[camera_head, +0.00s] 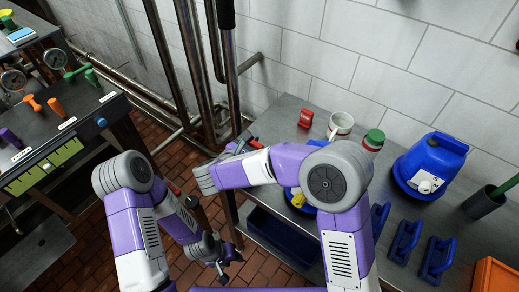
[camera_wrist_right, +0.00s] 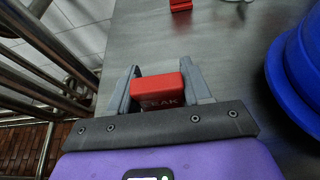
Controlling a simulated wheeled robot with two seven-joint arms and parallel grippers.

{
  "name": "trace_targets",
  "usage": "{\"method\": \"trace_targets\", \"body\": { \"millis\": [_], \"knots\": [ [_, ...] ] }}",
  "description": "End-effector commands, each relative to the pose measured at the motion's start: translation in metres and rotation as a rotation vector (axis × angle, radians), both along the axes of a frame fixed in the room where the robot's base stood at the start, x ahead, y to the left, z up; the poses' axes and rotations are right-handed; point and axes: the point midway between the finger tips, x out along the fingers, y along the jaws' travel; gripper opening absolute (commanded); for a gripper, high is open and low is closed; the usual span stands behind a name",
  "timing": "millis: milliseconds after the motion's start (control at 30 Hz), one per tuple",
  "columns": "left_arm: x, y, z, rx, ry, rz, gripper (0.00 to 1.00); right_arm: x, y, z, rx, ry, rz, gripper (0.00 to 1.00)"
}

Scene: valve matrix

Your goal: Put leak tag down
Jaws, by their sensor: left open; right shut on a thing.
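The red leak tag (camera_wrist_right: 158,92) is a small block with pale lettering, partly reading "EAK". My right gripper (camera_wrist_right: 159,72) is shut on it, with one grey finger at each side. In the head view my right gripper (camera_head: 238,147) is at the left end of the grey metal table (camera_head: 290,112), and my own arm hides most of the tag there. I cannot tell whether the tag touches the tabletop. My left gripper (camera_head: 224,264) is open and empty, low in front of the table over the brick floor.
Vertical pipes (camera_head: 205,75) rise left of the table. Bare tabletop lies ahead of the tag.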

Motion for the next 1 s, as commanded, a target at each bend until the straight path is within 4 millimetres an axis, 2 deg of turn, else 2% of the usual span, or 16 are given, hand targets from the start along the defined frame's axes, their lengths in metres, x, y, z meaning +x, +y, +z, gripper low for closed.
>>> {"method": "trace_targets", "body": {
  "millis": [33, 400, 433, 600, 867, 1000],
  "knots": [
    [0.0001, 0.0, -0.003, 0.0, 0.0, 0.0, 0.43, 0.0, 0.0003, -0.0048, 0.0, 0.0, 0.001, 0.2],
    [0.0002, 0.0, -0.0039, 0.0, 0.0, 0.0, 0.43, 0.0001, 0.0003, -0.0072, 0.0, -0.002, 0.001, 0.2],
    [0.0002, 0.0, -0.0039, 0.0, 0.0, 0.0, 0.43, 0.0002, 0.0001, -0.0076, 0.0, -0.002, 0.0, 0.5],
    [0.0002, 0.0, -0.0033, 0.0, 0.0, 0.0, 0.43, 0.0001, 0.0, -0.0068, 0.0, -0.001, 0.0, 0.74],
    [0.0002, -0.0001, -0.0029, 0.0, 0.0, 0.0, 0.43, 0.0002, 0.0001, -0.006, 0.0, -0.002, 0.001, 0.74],
    [0.0002, 0.0, 0.0019, 0.0, 0.0, 0.0, 0.43, -0.0044, 0.0046, 0.0012, 0.001, -0.002, 0.004, 0.74]
  ]
}}
